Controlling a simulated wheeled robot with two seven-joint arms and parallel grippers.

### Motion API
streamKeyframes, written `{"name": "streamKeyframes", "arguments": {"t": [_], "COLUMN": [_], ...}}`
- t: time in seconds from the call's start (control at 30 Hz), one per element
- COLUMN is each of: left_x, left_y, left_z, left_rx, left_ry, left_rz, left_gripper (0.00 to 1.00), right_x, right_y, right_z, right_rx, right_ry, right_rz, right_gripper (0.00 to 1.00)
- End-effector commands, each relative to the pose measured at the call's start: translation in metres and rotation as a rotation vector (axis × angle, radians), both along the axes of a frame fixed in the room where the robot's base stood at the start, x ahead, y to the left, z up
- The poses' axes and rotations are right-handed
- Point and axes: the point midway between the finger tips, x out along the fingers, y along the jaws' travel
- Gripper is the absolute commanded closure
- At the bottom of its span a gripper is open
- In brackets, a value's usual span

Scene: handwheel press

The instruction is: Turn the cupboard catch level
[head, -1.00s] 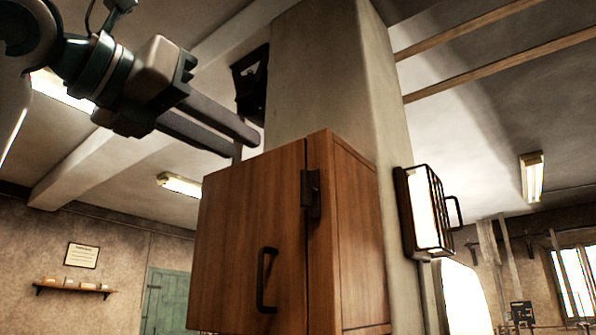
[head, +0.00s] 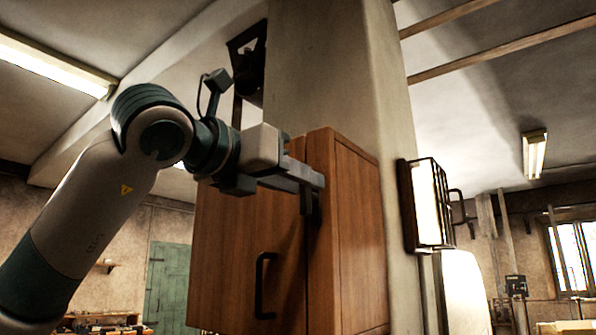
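The wooden cupboard (head: 235,255) is fixed on a pale pillar in the middle of the head view. Its catch (head: 311,206) is a dark metal piece at the upper right edge of the door. The catch's lower part hangs upright below my fingers; its upper part is hidden behind them. My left gripper (head: 312,182) reaches in from the left, with its fingertips in front of or around the catch. I cannot tell whether they touch it, or whether they are closed on it. My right gripper is out of view.
A dark door handle (head: 264,286) stands out below the gripper. A caged wall lamp (head: 428,204) juts from the pillar's right side. A dark bracket-like fixture (head: 247,68) hangs above my wrist. Free room lies left of the cupboard.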

Motion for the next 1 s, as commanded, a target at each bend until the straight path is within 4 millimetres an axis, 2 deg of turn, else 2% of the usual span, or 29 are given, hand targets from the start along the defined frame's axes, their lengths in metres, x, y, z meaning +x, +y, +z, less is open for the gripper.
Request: {"name": "streamKeyframes", "arguments": {"t": [0.37,0.4,0.5,1.0], "left_x": [0.0032,0.0032,0.0031,0.0020], "left_y": [-0.0019,-0.0019,-0.0018,-0.0024], "left_z": [-0.0006,-0.0006,-0.0005,-0.0015], "left_rx": [0.000,0.000,0.000,0.046], "left_ry": [0.000,0.000,0.000,-0.034], "left_rz": [0.001,0.001,0.001,0.002], "left_gripper": [0.70,0.80,1.00,1.00], "right_x": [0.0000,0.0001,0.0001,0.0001], "right_y": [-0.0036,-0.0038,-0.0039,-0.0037], "right_z": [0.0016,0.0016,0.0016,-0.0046], "right_rx": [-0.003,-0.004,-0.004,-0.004], "right_ry": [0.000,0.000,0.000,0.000], "right_rz": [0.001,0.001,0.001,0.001], "right_gripper": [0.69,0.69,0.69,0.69]}}
